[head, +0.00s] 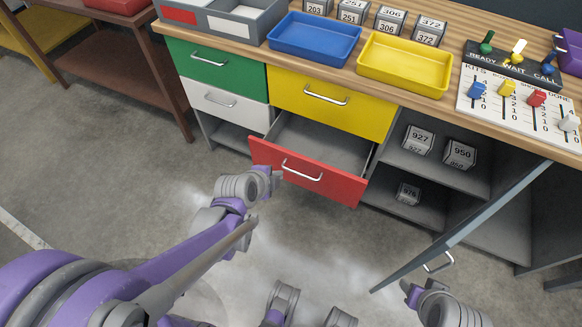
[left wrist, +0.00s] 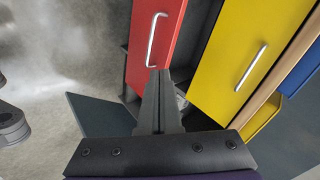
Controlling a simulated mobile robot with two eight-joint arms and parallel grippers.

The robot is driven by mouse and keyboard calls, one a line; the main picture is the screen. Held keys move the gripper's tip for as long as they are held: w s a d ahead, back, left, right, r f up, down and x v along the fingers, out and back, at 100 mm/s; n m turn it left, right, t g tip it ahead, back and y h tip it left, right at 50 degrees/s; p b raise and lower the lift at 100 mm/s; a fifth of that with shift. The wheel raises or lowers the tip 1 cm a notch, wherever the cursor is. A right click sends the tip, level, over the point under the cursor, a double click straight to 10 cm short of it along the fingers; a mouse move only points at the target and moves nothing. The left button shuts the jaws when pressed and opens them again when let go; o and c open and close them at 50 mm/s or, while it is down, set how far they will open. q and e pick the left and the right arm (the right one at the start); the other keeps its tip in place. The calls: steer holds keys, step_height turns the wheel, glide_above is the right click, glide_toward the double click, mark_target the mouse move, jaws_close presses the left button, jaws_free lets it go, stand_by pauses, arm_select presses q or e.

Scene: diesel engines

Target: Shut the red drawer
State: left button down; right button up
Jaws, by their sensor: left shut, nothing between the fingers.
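The red drawer (head: 330,180) is pulled out of the bench, and its empty grey inside shows. It has a silver handle (head: 302,171) on its front. My left gripper (head: 278,176) is shut and empty, by the left part of the drawer front, just left of the handle. In the left wrist view the shut fingers (left wrist: 159,73) point toward the red drawer (left wrist: 172,32) near its handle (left wrist: 153,40). I cannot tell whether they touch it. My right gripper (head: 409,289) is low at the right, small and partly seen, and its jaws are unclear.
A yellow drawer (head: 325,102) above and green (head: 215,68) and white (head: 225,104) drawers to the left look shut. A grey cabinet door (head: 465,225) hangs open at the right, near my right gripper. Blue (head: 313,40) and yellow (head: 405,64) trays stand on the bench.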

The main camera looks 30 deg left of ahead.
arm_select(q)
step_height(320, 180, down, 6)
steer(key=w+a+r+m+b, duration=0.1)
steer(key=w+a+m+b, duration=0.1)
steer(key=w+a+m, duration=0.1)
steer(key=b, duration=0.3)
glide_toward(293, 158)
step_height(293, 158, down, 4)
steer(key=w, duration=0.2)
steer(key=shift+w+d+f+t, duration=0.15)
steer(key=shift+w+d+t, duration=0.1)
steer(key=shift+w+t, duration=0.15)
steer(key=shift+w+b, duration=0.3)
steer(key=shift+w, duration=0.2)
arm_select(e)
step_height(293, 158, down, 8)
steer(key=shift+w, duration=0.2)
arm_select(q)
steer(key=w, duration=1.3)
steer(key=shift+w+p, duration=0.3)
steer(key=shift+p, duration=0.05)
arm_select(e)
steer(key=shift+r, duration=0.35)
